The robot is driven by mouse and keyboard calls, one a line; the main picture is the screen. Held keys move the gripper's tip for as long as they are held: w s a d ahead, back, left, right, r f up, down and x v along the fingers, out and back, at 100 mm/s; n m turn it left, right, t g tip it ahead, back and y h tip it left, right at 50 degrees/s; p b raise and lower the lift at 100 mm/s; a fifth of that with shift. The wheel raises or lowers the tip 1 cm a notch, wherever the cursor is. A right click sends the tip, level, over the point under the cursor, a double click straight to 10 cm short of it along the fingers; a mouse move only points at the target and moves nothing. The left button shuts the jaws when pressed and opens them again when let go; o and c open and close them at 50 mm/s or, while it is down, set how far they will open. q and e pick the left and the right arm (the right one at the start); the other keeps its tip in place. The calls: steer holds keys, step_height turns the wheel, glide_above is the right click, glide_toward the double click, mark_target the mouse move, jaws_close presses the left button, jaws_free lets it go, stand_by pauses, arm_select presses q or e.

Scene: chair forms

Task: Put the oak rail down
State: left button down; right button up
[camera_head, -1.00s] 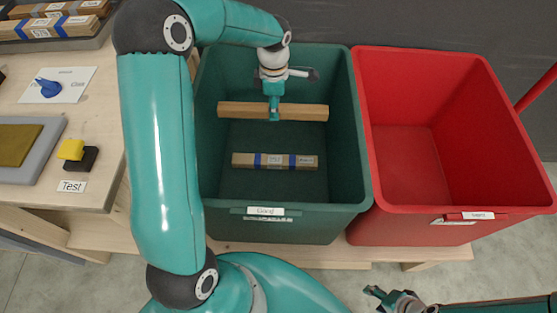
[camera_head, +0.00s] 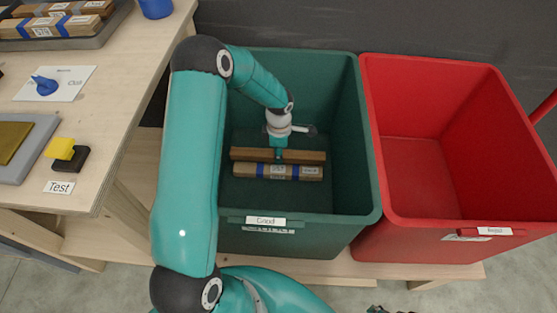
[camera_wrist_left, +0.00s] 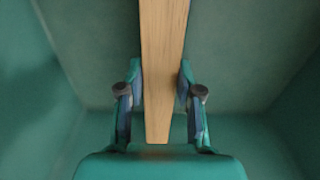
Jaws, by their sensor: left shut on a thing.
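The oak rail (camera_head: 306,157) is a plain brown bar lying crosswise low inside the green bin (camera_head: 372,190), labelled "Good". My left gripper (camera_head: 279,154) is shut on it near its middle. In the left wrist view the rail (camera_wrist_left: 164,45) runs between the two fingers of the gripper (camera_wrist_left: 160,88). A second rail with blue tape bands (camera_head: 247,171) lies on the bin floor just in front of the held rail. I cannot tell whether the two touch, or whether the held rail touches the floor. Only a sliver of my right gripper (camera_head: 377,310) shows at the bottom edge.
An empty red bin (camera_head: 420,175), labelled "Reject", stands right of the green bin.

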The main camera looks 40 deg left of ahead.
mark_target(279, 167)
arm_select(q)
steer(key=shift+f+b, duration=0.3)
steer(key=shift+f, duration=1.75)
steer(key=shift+f, duration=0.1)
steer(key=shift+f+b, duration=0.15)
steer(key=shift+b, duration=0.25)
steer(key=c, duration=0.8)
jaws_free()
steer(key=shift+o, duration=0.2)
steer(key=shift+r+p, duration=0.4)
steer(key=shift+p, duration=0.15)
step_height(279, 167, up, 12)
steer(key=shift+f+p, duration=0.15)
steer(key=shift+p, duration=0.6)
